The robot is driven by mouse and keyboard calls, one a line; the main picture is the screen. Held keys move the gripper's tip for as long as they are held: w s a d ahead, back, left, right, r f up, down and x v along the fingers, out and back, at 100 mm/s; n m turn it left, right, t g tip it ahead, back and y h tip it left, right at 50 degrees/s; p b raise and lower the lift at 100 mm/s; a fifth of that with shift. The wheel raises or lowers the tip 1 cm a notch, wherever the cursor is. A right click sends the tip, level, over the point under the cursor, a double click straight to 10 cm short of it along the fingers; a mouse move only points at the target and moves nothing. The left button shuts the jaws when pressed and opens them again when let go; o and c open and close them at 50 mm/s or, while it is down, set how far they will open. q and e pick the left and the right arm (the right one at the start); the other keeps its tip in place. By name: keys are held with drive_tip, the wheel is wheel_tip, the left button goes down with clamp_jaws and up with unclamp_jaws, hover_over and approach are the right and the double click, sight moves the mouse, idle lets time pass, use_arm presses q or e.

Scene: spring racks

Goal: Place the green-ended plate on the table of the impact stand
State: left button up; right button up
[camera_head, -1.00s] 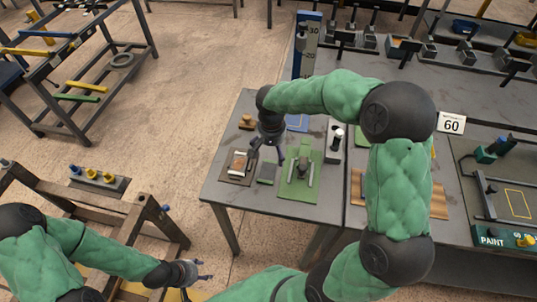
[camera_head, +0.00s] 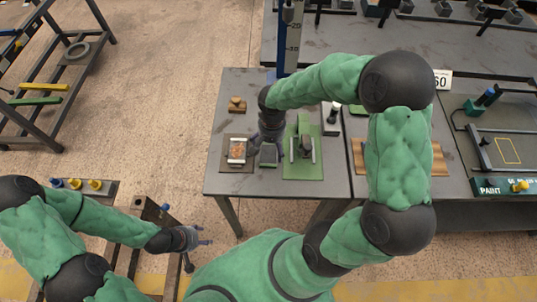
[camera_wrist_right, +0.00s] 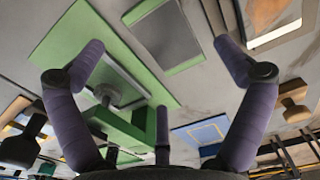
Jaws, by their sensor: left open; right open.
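The green-ended plate (camera_head: 268,156), a small grey rectangle with green edges, lies flat on the grey table. In the right wrist view the plate (camera_wrist_right: 168,38) shows between the fingertips. My right gripper (camera_head: 269,142) hangs over it, open and empty; its fingers (camera_wrist_right: 158,45) appear apart from the plate. A green base plate (camera_head: 303,172) with a green upright fixture lies just right of it. A tall blue column with a numbered scale (camera_head: 291,40) stands behind. I cannot tell for sure which is the impact stand. My left gripper (camera_head: 198,238) is open and empty, away from the table.
A framed orange-and-white item on a brown board (camera_head: 237,151) lies left of the plate. A wooden knob (camera_head: 237,105) stands behind that board. A grey block with a white top (camera_head: 332,118) stands right of the fixture. A rack (camera_head: 60,75) stands far left.

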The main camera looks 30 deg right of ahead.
sight(272, 154)
wheel_tip(272, 154, down, 5)
drive_tip(key=shift+d+f+b, duration=0.1)
drive_tip(key=shift+b, duration=0.55)
drive_tip(key=c, duration=1.6)
